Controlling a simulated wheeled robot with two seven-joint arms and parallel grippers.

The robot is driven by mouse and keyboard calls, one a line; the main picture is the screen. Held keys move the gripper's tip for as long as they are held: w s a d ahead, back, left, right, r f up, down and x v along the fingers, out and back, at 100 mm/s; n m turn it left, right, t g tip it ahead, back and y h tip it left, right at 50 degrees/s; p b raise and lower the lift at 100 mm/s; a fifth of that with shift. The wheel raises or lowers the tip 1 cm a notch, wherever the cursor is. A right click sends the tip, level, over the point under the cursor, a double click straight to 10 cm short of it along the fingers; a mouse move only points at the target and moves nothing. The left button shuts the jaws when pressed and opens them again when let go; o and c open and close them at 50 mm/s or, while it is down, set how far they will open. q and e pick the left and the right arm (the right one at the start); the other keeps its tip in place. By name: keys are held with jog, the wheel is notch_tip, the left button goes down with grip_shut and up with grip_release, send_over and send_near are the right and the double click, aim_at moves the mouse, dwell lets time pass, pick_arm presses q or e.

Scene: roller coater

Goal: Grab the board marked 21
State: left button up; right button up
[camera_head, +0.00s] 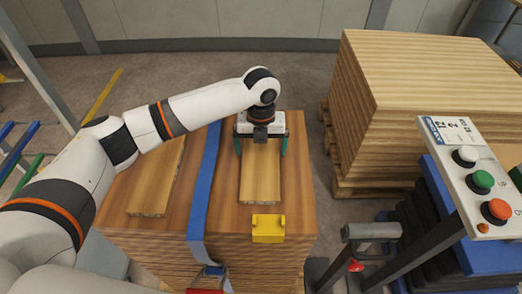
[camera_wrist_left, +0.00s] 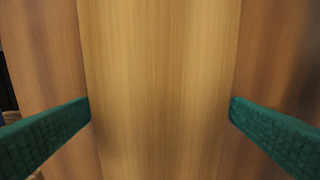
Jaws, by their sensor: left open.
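Two light wooden boards lie on a strapped stack of brown panels (camera_head: 225,222). The right board (camera_head: 261,182) lies under my left gripper (camera_head: 261,150), and the left board (camera_head: 158,180) lies left of the blue strap. No number 21 can be read on either board. My left gripper is open and points down, with its green fingers on either side of the right board. In the left wrist view the board (camera_wrist_left: 160,90) runs between the two fingers (camera_wrist_left: 160,105), with a gap on each side. My right gripper is not in view.
A blue strap (camera_head: 205,185) crosses the stack, and a yellow block (camera_head: 268,228) sits at the right board's near end. A taller wooden stack (camera_head: 430,90) stands on the right. A control panel (camera_head: 470,165) with buttons stands at the front right.

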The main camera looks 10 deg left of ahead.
pick_arm(q)
jog(key=shift+c, duration=0.2)
jog(key=c, duration=1)
jog(key=shift+r, duration=0.1)
